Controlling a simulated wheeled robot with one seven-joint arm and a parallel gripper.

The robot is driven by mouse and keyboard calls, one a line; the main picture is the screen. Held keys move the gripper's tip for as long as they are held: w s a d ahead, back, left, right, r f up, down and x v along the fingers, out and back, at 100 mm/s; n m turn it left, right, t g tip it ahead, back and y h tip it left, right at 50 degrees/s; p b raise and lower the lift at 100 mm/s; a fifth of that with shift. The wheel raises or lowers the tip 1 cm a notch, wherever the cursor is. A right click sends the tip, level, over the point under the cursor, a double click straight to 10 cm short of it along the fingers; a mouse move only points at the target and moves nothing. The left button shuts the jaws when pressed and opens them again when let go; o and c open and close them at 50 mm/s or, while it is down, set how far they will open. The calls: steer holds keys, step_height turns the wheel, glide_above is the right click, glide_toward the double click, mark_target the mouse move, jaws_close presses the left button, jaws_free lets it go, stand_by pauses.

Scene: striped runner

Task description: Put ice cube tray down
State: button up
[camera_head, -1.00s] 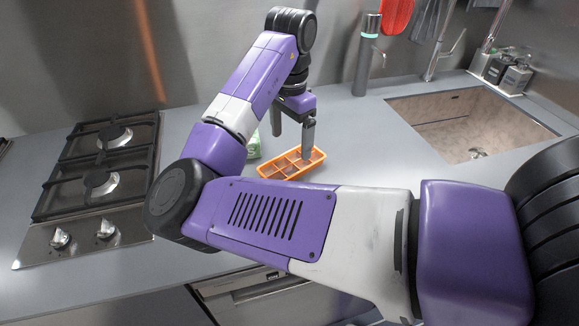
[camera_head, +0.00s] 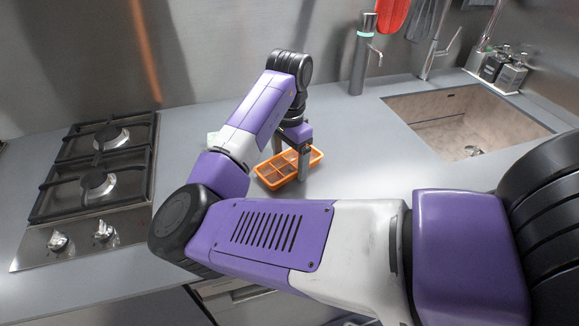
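The orange ice cube tray (camera_head: 268,182) rests on the grey counter, behind my arm's elbow. Its compartments look brownish inside. My gripper (camera_head: 291,163) points down over the tray, with its two fingers apart. The right finger reaches low at the tray's near right side. The left finger is at its far side, and its tip is hard to make out. I cannot tell whether the fingers touch or press the tray.
A gas stove (camera_head: 96,184) is on the left and a sink (camera_head: 462,122) on the right. A dark bottle-like dispenser (camera_head: 362,68) stands at the back. Counter right of the tray is clear.

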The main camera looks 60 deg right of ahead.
steer(key=shift+r, duration=0.15)
steer(key=c, duration=1.4)
